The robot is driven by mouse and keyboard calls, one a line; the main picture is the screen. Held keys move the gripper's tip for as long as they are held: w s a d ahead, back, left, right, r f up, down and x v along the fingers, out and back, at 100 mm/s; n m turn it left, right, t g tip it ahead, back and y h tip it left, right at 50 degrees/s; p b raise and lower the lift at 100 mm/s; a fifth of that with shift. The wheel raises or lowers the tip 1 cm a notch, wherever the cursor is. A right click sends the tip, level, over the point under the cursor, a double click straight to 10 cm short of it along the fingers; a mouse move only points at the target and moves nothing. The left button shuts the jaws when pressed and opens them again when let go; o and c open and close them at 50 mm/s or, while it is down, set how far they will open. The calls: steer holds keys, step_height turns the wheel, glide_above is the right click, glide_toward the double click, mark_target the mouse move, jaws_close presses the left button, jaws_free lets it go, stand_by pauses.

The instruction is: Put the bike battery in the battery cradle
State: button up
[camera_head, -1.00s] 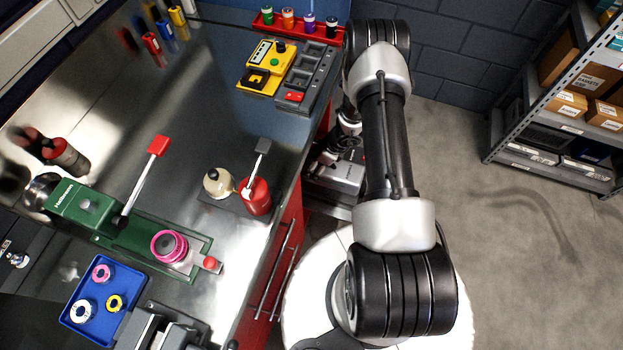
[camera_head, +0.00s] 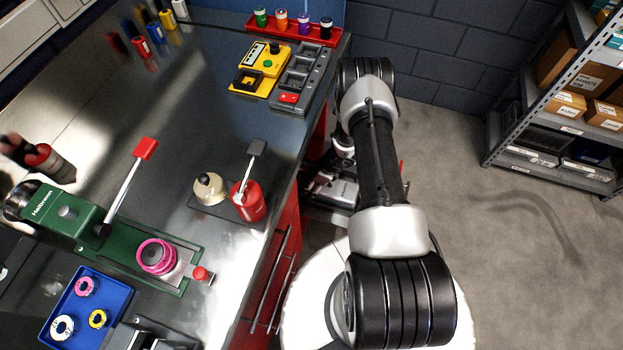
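I cannot make out the bike battery for certain in this view. A yellow unit (camera_head: 262,66) with a green knob and a square black socket lies at the far right of the bench. Beside it is a grey compartmented holder (camera_head: 314,62) with a red part (camera_head: 289,98) at its near end. I cannot tell which of these is the battery cradle. My gripper (camera_head: 318,184) is small and partly hidden beside the bench's right side, below the bench top. Its fingers are not clear, nor whether it holds anything.
A red rack (camera_head: 293,28) of small bottles stands at the back. A green machine (camera_head: 66,215) and blue tray (camera_head: 112,293) are on the left. Grey shelving (camera_head: 500,146) stands right, across open floor.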

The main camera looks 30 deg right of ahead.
steer(key=shift+w+r, duration=0.1)
steer(key=shift+w, duration=0.1)
steer(key=o, duration=2.1)
steer(key=shift+s, duration=0.2)
steer(key=p+v, duration=0.4)
steer(key=v, duration=0.8)
